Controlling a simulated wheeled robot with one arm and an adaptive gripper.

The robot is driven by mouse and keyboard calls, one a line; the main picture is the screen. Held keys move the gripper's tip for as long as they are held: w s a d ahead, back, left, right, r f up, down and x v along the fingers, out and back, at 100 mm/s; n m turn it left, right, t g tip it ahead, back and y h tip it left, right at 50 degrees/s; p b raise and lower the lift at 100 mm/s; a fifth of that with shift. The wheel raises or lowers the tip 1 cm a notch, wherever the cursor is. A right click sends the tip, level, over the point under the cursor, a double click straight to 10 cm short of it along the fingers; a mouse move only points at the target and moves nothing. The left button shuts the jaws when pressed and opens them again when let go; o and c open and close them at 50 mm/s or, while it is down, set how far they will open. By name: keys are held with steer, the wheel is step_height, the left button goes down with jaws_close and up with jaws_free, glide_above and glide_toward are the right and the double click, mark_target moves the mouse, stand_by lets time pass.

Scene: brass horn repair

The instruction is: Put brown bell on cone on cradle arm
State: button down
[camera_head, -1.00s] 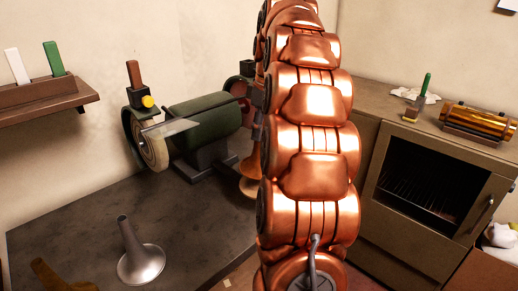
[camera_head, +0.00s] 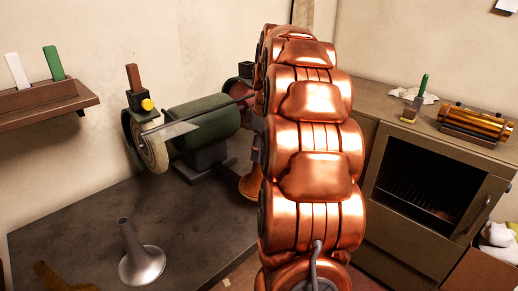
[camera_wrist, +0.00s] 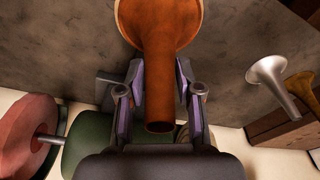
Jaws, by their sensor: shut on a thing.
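The brown bell (camera_wrist: 162,60) is held in my gripper (camera_wrist: 160,100). In the wrist view its flared mouth is at the top and its narrow tube points down the picture, between the two fingers. In the head view only part of the brown bell (camera_head: 249,184) shows beside my arm, flare low, above the bench; my arm hides the fingers there. A pale grey pointed piece (camera_head: 172,131) sits in front of the buffing wheel. I cannot tell whether it is the cone or the cradle arm.
A green machine (camera_head: 203,116) with a buffing wheel (camera_head: 152,150) stands on the dark bench (camera_head: 80,215). A silver bell (camera_head: 141,262) and a brass-coloured piece (camera_head: 62,280) are at the front left. An oven cabinet (camera_head: 425,190) stands right. The bench between silver bell and machine is clear.

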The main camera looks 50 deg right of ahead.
steer(key=shift+f, duration=0.1)
steer(key=c, duration=0.8)
jaws_free()
steer(key=shift+o, duration=0.2)
steer(key=shift+d+r, duration=0.1)
steer(key=shift+r, duration=0.65)
steer(key=shift+s+d+r+b, duration=0.1)
steer(key=shift+s+r+b, duration=0.2)
steer(key=shift+r, duration=1)
steer(key=shift+s+d+r+b, duration=0.1)
steer(key=shift+r+b, duration=0.35)
steer(key=shift+r, duration=0.9)
steer(key=shift+s+r+b, duration=0.2)
steer(key=shift+r+b, duration=0.15)
steer(key=shift+r, duration=0.95)
steer(key=shift+s+r+p, duration=0.15)
steer(key=shift+r+p, duration=0.4)
steer(key=shift+r, duration=0.15)
steer(key=shift+s+r+p, duration=0.1)
steer(key=shift+r+p, duration=0.45)
steer(key=shift+r, duration=0.15)
